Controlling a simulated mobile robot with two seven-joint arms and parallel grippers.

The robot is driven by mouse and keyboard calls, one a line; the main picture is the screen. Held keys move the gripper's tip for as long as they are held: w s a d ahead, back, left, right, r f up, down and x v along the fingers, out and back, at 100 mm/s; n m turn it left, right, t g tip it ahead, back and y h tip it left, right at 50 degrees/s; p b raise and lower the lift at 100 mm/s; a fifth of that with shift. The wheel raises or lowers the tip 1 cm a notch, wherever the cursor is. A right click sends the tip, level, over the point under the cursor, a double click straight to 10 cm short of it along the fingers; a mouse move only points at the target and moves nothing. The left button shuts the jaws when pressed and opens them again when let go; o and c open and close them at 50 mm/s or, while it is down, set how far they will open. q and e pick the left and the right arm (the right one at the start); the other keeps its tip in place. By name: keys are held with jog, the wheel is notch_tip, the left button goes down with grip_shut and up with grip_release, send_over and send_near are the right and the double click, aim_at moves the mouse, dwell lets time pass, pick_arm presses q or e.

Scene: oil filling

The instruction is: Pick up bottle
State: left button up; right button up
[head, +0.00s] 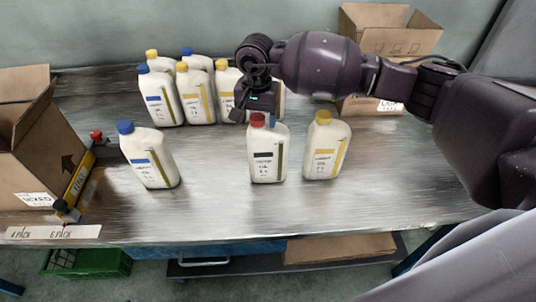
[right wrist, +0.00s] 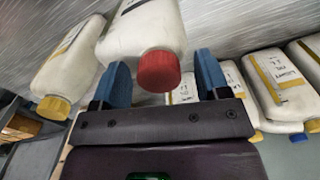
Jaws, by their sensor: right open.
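A white bottle with a red cap (head: 268,155) stands upright at the middle front of the table. My right gripper (head: 259,112) is just above and behind it in the head view, by the cap. In the right wrist view the open blue fingers (right wrist: 163,72) lie either side of the red cap, with the white bottle body (right wrist: 143,32) beyond; I cannot tell whether they touch. A yellow-capped bottle (head: 326,150) stands close to its right, and a blue-capped bottle (head: 149,158) stands further left. My left gripper is not in view.
Several white bottles (head: 196,95) with yellow or blue caps stand grouped at the back. An open cardboard box (head: 30,150) stands at the left edge, another box (head: 395,35) at the back right. The metal table (head: 215,205) is clear in front.

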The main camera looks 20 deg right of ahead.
jog(key=c, duration=1.2)
grip_shut()
jog(key=shift+r, duration=0.15)
